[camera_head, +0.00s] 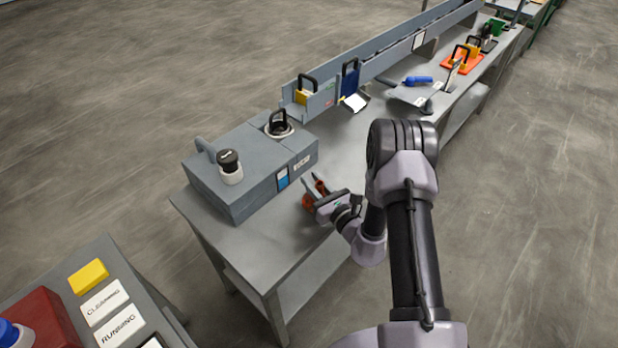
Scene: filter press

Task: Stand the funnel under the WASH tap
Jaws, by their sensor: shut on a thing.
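My gripper (313,190) is low over the near bench, at the front right of the grey box unit. I cannot pick out the funnel for certain. A white, black-topped fitting (231,168) stands on the box unit, and a white ring with a black handle (279,125) sits farther back on it. I cannot read a WASH label or tell which part is the WASH tap.
The grey box unit (225,200) fills the bench's left end. A long grey rail (400,45) runs along the back. A blue object (418,80) and an orange tray (462,62) lie farther along. A separate table with a yellow block (88,277) is at lower left.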

